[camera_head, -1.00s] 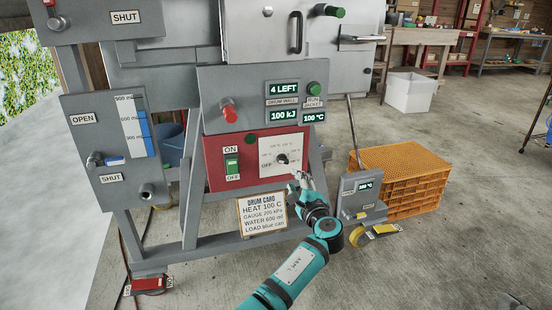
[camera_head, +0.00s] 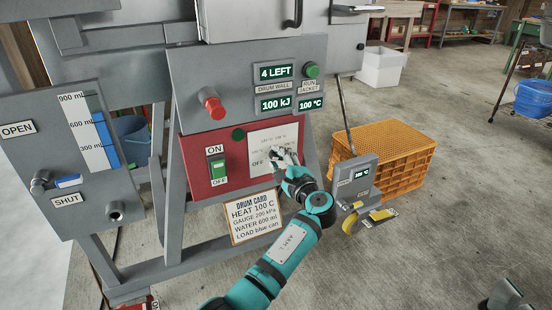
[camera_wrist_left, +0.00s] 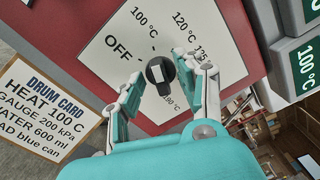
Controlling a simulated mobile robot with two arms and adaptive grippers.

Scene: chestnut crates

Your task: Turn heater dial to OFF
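The heater dial (camera_wrist_left: 160,75) is a round black knob with a white mark, on a white plate (camera_wrist_left: 122,62) with OFF at its left and temperature figures above and right. My left gripper (camera_wrist_left: 159,72) has its two fingers apart, one on each side of the knob; I cannot tell whether they touch it. In the head view, my left gripper (camera_head: 284,157) covers most of the dial in front of the white plate on the red panel (camera_head: 195,175). A grey part at the bottom right edge may be my right gripper (camera_head: 505,295); its fingers are not clear.
The green ON/OFF switch (camera_head: 217,169) and red knob (camera_head: 215,106) are left of the dial. A drum card (camera_head: 254,217) hangs below. An orange crate (camera_head: 400,155) and a small grey display stand (camera_head: 352,185) are to the right, with open floor beyond.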

